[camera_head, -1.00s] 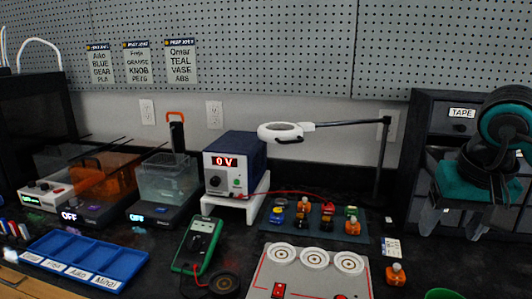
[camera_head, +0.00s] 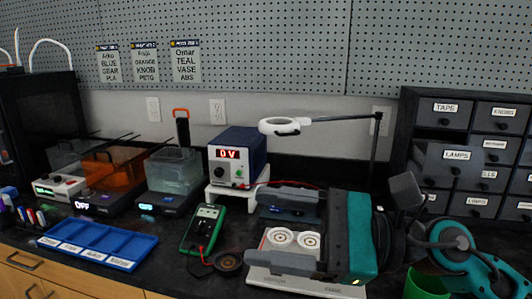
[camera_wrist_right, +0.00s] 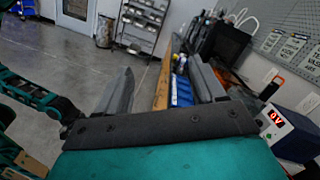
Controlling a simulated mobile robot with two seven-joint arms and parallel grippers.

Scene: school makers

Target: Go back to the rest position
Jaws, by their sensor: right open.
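My right gripper (camera_head: 255,228) reaches in from the right over the workbench, its two grey fingers pointing left, spread apart with nothing between them. It hides much of the grey board with round pads (camera_head: 292,238) and most of the dark mat behind it. In the right wrist view the gripper (camera_wrist_right: 163,82) is also open and empty, with the bench front and floor beyond its fingers. My left gripper does not show in the head view.
Left of the gripper are a green multimeter (camera_head: 204,228), a power supply (camera_head: 238,157) and a blue tray (camera_head: 100,243). A magnifier lamp (camera_head: 280,126) stands behind it. Labelled drawers (camera_head: 470,112) stand at right, and a green cup (camera_head: 421,284) is at the front right.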

